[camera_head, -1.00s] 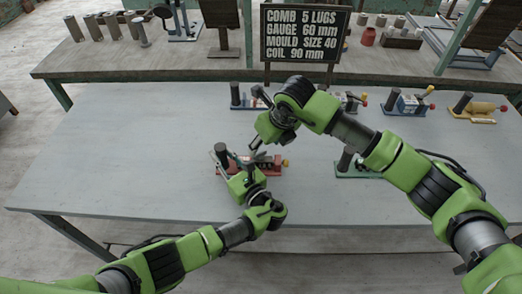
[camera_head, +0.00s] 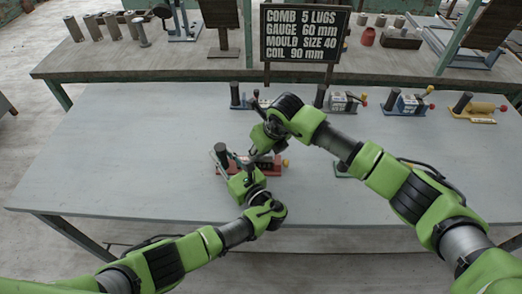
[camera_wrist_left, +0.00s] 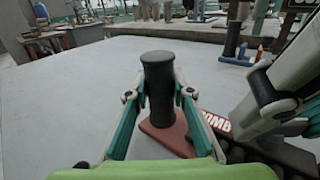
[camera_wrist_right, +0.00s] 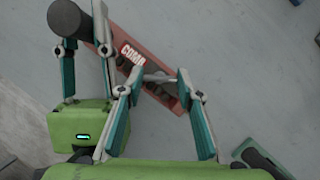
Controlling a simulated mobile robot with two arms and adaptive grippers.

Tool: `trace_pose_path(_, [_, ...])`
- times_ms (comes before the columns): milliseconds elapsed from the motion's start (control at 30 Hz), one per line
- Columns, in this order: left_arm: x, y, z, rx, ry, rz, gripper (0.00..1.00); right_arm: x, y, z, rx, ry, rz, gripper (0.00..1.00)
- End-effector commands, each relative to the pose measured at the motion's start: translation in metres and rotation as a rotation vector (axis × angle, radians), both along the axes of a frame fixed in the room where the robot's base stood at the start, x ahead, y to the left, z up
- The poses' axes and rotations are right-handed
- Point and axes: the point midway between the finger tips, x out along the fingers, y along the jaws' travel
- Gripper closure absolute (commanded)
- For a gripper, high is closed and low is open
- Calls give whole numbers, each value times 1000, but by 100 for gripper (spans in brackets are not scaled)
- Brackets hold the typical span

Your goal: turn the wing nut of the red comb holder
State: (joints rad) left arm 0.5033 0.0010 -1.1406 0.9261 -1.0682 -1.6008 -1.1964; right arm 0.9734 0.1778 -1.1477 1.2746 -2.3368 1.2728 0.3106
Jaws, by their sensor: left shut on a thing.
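The red comb holder (camera_head: 273,171) lies on the grey table, with its upright dark post (camera_head: 221,150) at its left end. My left gripper (camera_wrist_left: 160,85) is shut on the dark post, one finger on each side. In the head view the nut is hidden by my right gripper (camera_head: 262,156).
Other holders stand along the back of the table, including a blue one (camera_head: 409,104) and a yellow one (camera_head: 480,106). A green holder (camera_wrist_right: 258,155) lies to the right of the red one. A black sign (camera_head: 304,34) stands behind. The table's left side is clear.

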Motion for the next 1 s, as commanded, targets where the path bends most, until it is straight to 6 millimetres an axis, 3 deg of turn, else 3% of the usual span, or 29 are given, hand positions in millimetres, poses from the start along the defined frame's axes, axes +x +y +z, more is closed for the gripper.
trace_pose_path(467, [0, 0, 0, 0, 1, 0, 100, 0, 1, 0, -1, -1, -131, 88])
trace_pose_path(1000, [0, 0, 0, 0, 1, 0, 100, -1, 5, 1, -1, -1, -620, 88])
